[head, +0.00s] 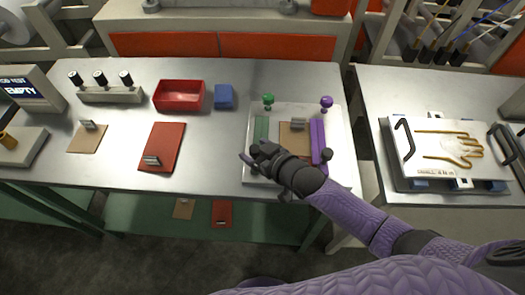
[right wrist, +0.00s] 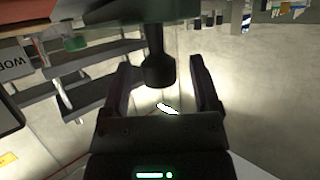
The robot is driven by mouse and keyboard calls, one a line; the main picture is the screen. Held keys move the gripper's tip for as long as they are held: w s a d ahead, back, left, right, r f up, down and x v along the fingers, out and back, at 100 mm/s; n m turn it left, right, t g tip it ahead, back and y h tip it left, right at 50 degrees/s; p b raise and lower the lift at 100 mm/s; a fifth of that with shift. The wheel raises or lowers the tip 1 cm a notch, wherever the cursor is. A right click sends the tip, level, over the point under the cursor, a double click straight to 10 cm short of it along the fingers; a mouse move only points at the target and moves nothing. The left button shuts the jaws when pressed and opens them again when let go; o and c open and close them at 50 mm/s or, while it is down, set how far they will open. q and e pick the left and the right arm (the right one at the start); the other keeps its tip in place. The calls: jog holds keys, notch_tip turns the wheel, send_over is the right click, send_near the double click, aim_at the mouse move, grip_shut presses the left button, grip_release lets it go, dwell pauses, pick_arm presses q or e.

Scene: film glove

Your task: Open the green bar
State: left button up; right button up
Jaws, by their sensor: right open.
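The green bar (head: 261,129) lies along the left side of a pale plate (head: 335,118) on the bench. A green knob (head: 268,99) stands at its far end. My right gripper (head: 250,157) is at the bar's near end and hides that end in the head view. In the right wrist view my right gripper (right wrist: 160,85) is open, with a black knob (right wrist: 158,68) on a stem between its two fingers. The fingers show gaps on both sides of it. My left gripper is not in view.
A purple bar (head: 318,135) with a purple knob (head: 326,102) runs along the plate's right side. A brown board (head: 293,139) lies between the bars. A red tray (head: 180,96), blue block (head: 223,96) and red board (head: 163,144) lie left. A hand-marked plate (head: 440,145) is right.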

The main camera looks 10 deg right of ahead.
jog(key=p+v, duration=0.3)
jog(key=v, duration=0.6)
jog(key=shift+s+r, duration=0.1)
jog(key=shift+s, duration=0.05)
